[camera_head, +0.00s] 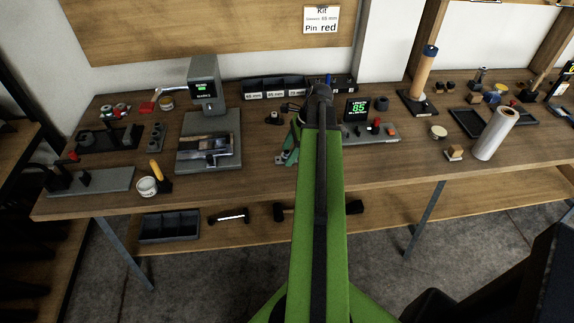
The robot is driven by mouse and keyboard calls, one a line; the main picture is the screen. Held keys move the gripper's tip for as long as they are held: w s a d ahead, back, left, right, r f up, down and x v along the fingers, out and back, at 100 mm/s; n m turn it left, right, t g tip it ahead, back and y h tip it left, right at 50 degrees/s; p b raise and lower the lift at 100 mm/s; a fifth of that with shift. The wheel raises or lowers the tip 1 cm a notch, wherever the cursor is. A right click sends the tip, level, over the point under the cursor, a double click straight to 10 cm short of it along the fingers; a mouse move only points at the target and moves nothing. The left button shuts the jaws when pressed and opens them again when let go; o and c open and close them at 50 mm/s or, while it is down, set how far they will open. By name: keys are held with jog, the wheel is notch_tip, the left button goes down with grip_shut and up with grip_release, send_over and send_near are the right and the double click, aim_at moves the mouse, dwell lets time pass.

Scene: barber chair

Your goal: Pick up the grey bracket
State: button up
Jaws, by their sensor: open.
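A small grey piece (280,160), which looks like the grey bracket, lies on the wooden bench top just left of my green arm. My gripper (287,157) is at the bench beside this piece, partly hidden behind my arm. It is open. I cannot tell whether its fingers are around the piece or only next to it. My raised arm covers the bench right of the piece.
A grey press (205,90) stands left, with a metal part (207,145) on its base. Labelled dark bins (268,88) stand behind. A display reading 85 (357,110) stands right of my arm. A white roll (495,133) is farther right. The bench's front strip is mostly clear.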

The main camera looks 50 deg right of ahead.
jog(key=shift+a+f, duration=0.1)
jog(key=shift+f, duration=0.15)
grip_shut()
jog(key=shift+r, duration=0.1)
dwell(0.3)
notch_tip(320, 180, up, 4)
jog(key=p, duration=0.4)
jog(key=shift+r+p, duration=0.15)
jog(key=shift+p, duration=0.25)
jog(key=s+d+r+p, duration=0.6)
jog(key=s, duration=0.3)
jog(key=shift+s+d+r, duration=0.2)
jog(key=shift+d+r, duration=0.05)
jog(key=shift+d, duration=0.15)
